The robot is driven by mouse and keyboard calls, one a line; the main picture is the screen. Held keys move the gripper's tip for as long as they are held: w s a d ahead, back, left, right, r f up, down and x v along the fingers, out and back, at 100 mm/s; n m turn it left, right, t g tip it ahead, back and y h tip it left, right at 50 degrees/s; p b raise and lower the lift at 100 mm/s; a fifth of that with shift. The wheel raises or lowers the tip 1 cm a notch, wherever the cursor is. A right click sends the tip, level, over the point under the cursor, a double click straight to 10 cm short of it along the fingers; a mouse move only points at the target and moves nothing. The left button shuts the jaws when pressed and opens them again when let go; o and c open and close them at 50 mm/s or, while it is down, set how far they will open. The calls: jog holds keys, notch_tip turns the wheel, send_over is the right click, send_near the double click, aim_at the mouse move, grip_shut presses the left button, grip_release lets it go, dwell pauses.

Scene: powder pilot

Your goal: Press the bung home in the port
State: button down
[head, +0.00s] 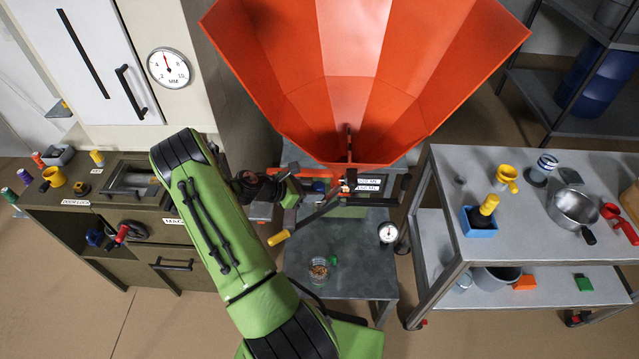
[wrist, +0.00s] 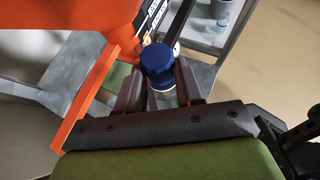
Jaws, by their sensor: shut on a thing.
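In the wrist view my gripper (wrist: 159,88) is closed around a round, dark blue bung (wrist: 158,61) with a pale band below its blue top. One finger is on each side of it. The bung is close to the orange hopper (wrist: 72,32), at the hopper's right in that view. In the head view the large orange hopper (head: 350,75) stands at the top centre, and my arm's dark end reaches to the left of its outlet. The fingertips and bung are not clear there. I cannot make out the port or whether the bung is seated in it.
Below the hopper is a grey stand (head: 345,245) with a jar (head: 318,268) and a small dial (head: 388,233). A yellow-handled lever (head: 279,237) sticks out nearby. A grey trolley (head: 520,225) with a bowl and tools stands right, a brown cabinet (head: 150,240) left.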

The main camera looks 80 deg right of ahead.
jog(key=shift+f+b, duration=0.35)
jog(key=shift+f, duration=0.25)
jog(key=c, duration=0.6)
grip_release()
jog(key=shift+c, duration=0.2)
jog(key=shift+r, duration=0.1)
jog(key=p+v, duration=0.3)
jog(key=v, duration=0.4)
